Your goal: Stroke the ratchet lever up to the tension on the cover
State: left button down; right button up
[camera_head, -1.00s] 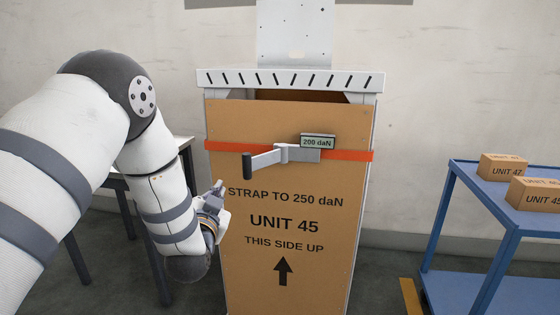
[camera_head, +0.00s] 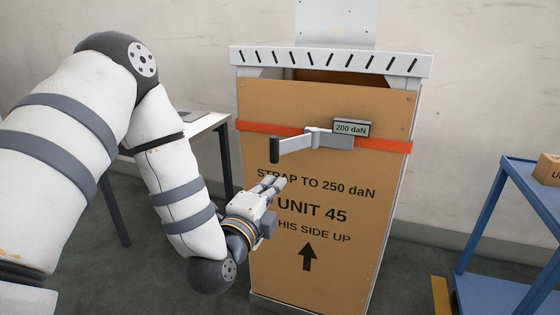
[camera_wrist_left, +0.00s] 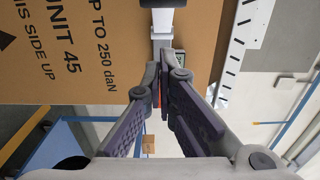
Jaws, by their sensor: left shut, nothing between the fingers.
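The ratchet lever (camera_head: 290,140) sticks out left from the ratchet on the orange strap (camera_head: 385,145), with a black grip (camera_head: 275,149) at its end. The lever also shows at the top of the left wrist view (camera_wrist_left: 162,22). A small display (camera_head: 351,128) on the ratchet reads 200 daN. The cardboard cover (camera_head: 330,270) carries the text "STRAP TO 250 daN" and "UNIT 45". My left gripper (camera_head: 274,183) is shut and empty, in front of the cover and a little below the grip, apart from it in the head view. My right gripper is out of view.
A white slotted top (camera_head: 330,61) caps the tall unit. A table (camera_head: 203,127) stands behind my left arm. A blue cart (camera_head: 520,265) with a carton (camera_head: 548,170) stands at the right. Floor shows between unit and cart.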

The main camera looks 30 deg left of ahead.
pick_arm(q)
jog(key=b, duration=0.1)
send_near(291, 145)
jog(key=shift+w+a+f, duration=0.15)
jog(key=shift+w, duration=0.3)
jog(key=shift+w+a+f, duration=0.15)
jog(key=shift+w+f, duration=0.05)
jog(key=shift+w, duration=0.3)
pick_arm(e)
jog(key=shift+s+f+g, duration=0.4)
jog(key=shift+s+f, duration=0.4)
